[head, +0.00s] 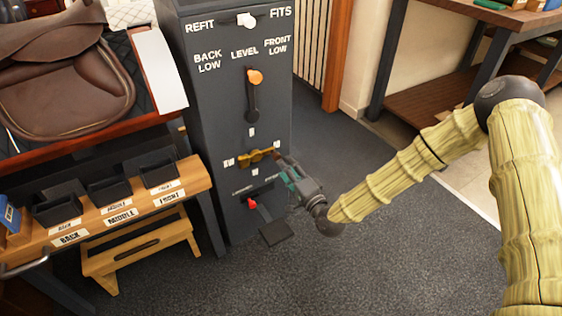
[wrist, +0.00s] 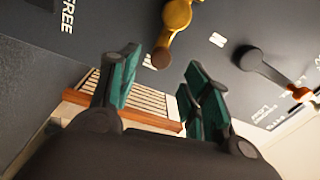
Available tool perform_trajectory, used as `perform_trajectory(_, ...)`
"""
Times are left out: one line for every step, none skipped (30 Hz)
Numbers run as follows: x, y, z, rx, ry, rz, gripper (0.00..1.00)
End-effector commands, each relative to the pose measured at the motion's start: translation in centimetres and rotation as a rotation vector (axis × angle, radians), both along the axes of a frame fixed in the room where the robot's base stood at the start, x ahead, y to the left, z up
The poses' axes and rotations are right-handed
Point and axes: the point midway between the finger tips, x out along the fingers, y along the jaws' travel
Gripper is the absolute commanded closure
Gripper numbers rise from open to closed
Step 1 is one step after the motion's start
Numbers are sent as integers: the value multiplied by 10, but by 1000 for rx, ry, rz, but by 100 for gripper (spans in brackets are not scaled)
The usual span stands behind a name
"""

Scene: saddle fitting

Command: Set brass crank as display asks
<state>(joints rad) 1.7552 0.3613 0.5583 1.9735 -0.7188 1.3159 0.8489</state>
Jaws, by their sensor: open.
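The brass crank (head: 258,156) is on the front of the dark grey cabinet, below the orange-knobbed lever. In the head view its arm lies roughly sideways, with small white marks around it. In the wrist view the brass crank (wrist: 176,16) shows at the top, with its brown-ended handle pointing toward my fingers. My gripper (head: 280,163) is at the crank's right side. In the wrist view my gripper (wrist: 162,62) is open, and the handle end appears between the teal fingertips. I cannot tell whether they touch it. I see no readable display.
The orange-knobbed lever (head: 254,78) points up at LEVEL. A white switch (head: 246,20) sits between REFIT and FITS. A red-tipped lever (head: 252,204) is below the crank. A wooden bench (head: 190,178) with dark bins stands left; the carpet (head: 400,250) right is clear.

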Motion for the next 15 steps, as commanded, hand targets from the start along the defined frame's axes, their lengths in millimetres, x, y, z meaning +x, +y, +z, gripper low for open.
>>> perform_trajectory(-8, -6, -1, 0, 1, -1, 52)
perform_trajectory(-12, -9, -1, 0, 1, -2, 52)
perform_trajectory(-17, -13, -1, -1, 1, -2, 52)
perform_trajectory(-20, -15, -2, -1, 1, -2, 52)
perform_trajectory(-24, -17, -2, -1, 2, -1, 52)
perform_trajectory(-28, -19, -2, 0, 1, -1, 52)
perform_trajectory(-30, -21, -2, 0, 0, -1, 52)
perform_trajectory(-33, -23, -2, 0, 0, -1, 52)
perform_trajectory(-35, -25, -2, 0, 0, -2, 52)
perform_trajectory(-37, -26, -2, 0, 0, -2, 52)
perform_trajectory(-38, -27, -2, 0, 0, -1, 52)
perform_trajectory(-40, -28, -3, 0, 1, -1, 52)
perform_trajectory(-41, -28, -3, 0, 1, -1, 52)
perform_trajectory(-41, -28, -3, 0, 1, -1, 52)
perform_trajectory(-42, -29, -3, 0, 1, -1, 52)
